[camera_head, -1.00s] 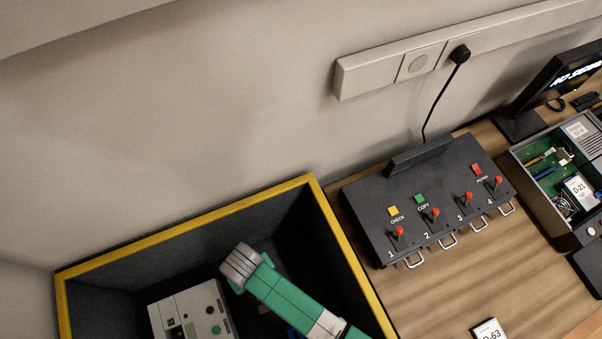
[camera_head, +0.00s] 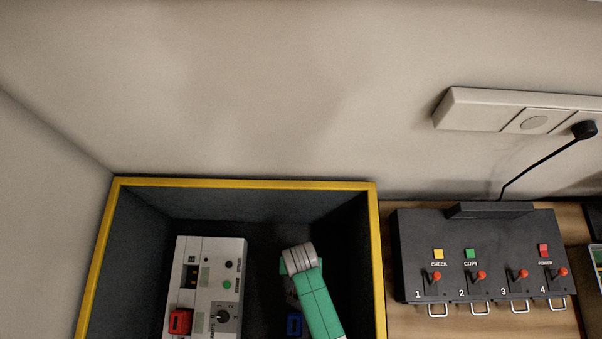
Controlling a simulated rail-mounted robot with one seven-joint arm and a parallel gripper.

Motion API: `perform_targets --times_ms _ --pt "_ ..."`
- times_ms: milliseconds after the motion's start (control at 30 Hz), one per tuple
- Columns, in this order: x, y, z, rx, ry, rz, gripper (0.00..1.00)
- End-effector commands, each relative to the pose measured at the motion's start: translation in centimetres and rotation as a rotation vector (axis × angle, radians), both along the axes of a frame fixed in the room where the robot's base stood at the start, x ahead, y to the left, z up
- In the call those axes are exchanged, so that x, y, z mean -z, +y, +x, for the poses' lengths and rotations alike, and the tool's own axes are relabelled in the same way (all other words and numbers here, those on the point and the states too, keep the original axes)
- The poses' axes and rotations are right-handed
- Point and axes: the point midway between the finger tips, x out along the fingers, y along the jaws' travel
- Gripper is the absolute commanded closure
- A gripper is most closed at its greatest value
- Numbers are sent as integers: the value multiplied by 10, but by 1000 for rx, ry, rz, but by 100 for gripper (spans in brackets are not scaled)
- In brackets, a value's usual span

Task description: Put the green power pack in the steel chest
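I cannot make out a green power pack or a steel chest for certain. A dark open bin with a yellow rim (camera_head: 250,184) fills the lower middle of the head view. A green and grey jointed arm, which looks like my own, reaches into it from the bottom. Inside the bin, a blue block (camera_head: 294,325) lies beside the arm, partly hidden.
A dark switch panel (camera_head: 480,250) with several red-tipped levers and metal handles stands on the wooden table (camera_head: 388,260), right of the bin. A black plug and cable (camera_head: 550,158) hang from a wall socket strip (camera_head: 480,110) above it. Walls close off the back and left.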

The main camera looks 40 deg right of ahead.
Motion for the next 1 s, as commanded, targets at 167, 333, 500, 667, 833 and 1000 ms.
perform_targets --times_ms 167,333,500,667,833,1000 --pt "26 0 0 -1 0 0 77" --pt "24 0 0 -1 0 0 77" --pt "27 0 0 -1 1 1 34" --pt "27 1 0 -1 1 1 20" --pt "26 0 0 -1 1 1 20" --pt "0 0 1 -1 -2 0 20"
